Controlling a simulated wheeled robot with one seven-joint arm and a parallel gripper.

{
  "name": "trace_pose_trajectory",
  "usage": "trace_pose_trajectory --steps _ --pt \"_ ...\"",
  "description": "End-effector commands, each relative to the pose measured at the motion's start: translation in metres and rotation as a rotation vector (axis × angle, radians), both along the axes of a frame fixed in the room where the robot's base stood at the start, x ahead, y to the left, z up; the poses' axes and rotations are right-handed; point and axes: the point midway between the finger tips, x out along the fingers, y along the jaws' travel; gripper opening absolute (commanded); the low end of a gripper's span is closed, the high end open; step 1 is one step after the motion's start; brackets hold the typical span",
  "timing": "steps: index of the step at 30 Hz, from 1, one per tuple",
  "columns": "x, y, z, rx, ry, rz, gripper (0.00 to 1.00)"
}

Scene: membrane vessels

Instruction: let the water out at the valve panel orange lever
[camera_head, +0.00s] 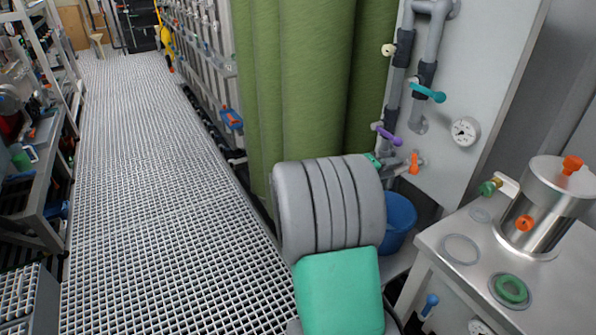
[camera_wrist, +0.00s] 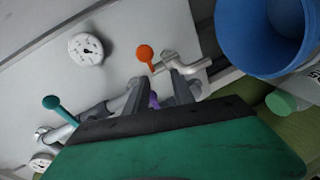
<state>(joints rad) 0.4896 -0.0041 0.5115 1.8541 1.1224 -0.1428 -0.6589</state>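The orange lever (camera_head: 414,163) is low on the grey valve panel (camera_head: 478,65), at a pipe outlet above a blue bucket (camera_head: 398,222). In the wrist view the orange lever (camera_wrist: 146,54) stands just beyond the fingertips, its round knob to the left of their middle. My gripper (camera_wrist: 155,76) is open, its two dark fingers apart, with no object seen held. A purple lever (camera_wrist: 153,100) shows behind, in the gap between the fingers. Contact with the orange lever cannot be told. In the head view my arm hides most of the gripper.
A metal table (camera_head: 430,245) with a steel vessel (camera_head: 534,220) stands right. Green curtains (camera_head: 300,80) hang left of the panel. The grated floor (camera_head: 150,200) is clear.

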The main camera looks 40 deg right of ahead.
Motion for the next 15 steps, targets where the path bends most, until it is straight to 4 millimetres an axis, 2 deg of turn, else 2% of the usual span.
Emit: trace_pose_trajectory --steps 1,15 --pt "0.008 0.009 0.008 0.035 -0.039 0.017 0.3" --pt "0.058 0.088 0.011 0.338 -0.258 0.122 0.3"
